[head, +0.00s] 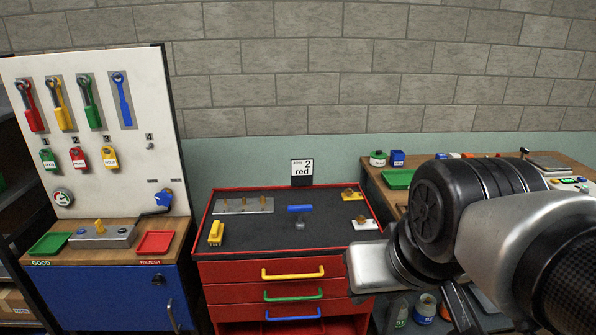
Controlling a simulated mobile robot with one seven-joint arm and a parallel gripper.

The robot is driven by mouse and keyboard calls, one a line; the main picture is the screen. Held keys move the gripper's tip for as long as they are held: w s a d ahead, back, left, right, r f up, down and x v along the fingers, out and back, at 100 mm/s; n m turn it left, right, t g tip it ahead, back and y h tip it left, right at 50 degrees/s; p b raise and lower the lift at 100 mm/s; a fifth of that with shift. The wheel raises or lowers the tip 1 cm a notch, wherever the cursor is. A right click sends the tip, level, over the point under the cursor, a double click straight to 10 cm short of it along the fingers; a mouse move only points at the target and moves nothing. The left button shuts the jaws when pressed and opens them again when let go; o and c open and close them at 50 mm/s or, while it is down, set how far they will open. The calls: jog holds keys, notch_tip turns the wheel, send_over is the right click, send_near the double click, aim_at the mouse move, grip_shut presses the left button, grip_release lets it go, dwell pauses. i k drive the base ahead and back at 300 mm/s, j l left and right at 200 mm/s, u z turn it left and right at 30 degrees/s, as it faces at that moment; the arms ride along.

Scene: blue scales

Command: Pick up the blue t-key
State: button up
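The blue t-key (300,209) is on the dark top of the red tool cabinet (335,235), near the middle. Its blue crossbar is uppermost, with a short grey part below it. My arm comes in from the right edge, and its end is to the right of the cabinet. Dark finger-like parts of my gripper (461,309) show low at the lower right, well apart from the t-key. Whether the gripper is open or shut is unclear.
A yellow brush-like item (216,232), a metal plate with pegs (243,205) and two small brass-knobbed pieces (350,194) share the cabinet top. A "2 red" sign (302,171) stands behind. A pegboard with coloured wrenches (90,140) is left; a cluttered wooden bench is right.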

aim_at(300, 225)
jog(key=i+j, duration=0.15)
jog(key=i, duration=0.6)
jog(key=i+j, duration=0.1)
jog(key=i, duration=0.6)
